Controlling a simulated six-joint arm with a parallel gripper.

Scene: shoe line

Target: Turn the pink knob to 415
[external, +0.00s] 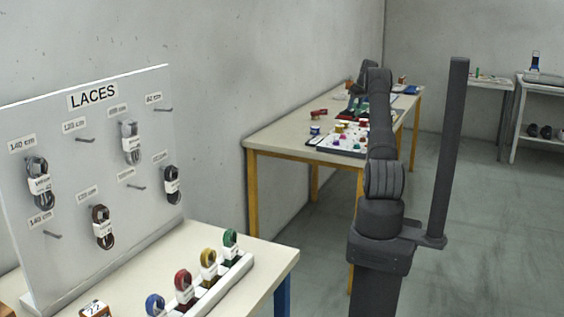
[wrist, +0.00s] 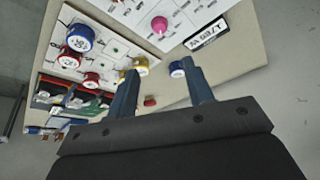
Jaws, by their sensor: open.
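The pink knob (wrist: 159,25) sits on a white panel (wrist: 178,12) at the top of the wrist view, on the far table. My gripper (wrist: 163,78) is open, its two blue-grey fingers apart with nothing seen between them but the table and small items. The pink knob lies beyond the fingertips and is not touched. Its setting and the scale marks are too small to read. In the external view my arm reaches over the far table, and the gripper is too small there to tell its state.
Blue, red and yellow round pieces (wrist: 80,38) stand on a white board left of the panel. A blue-and-white round piece (wrist: 177,69) and a black-and-white label (wrist: 206,34) are near the right finger. The far table (external: 285,134) is crowded; a LACES rack (external: 95,180) stands nearer.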

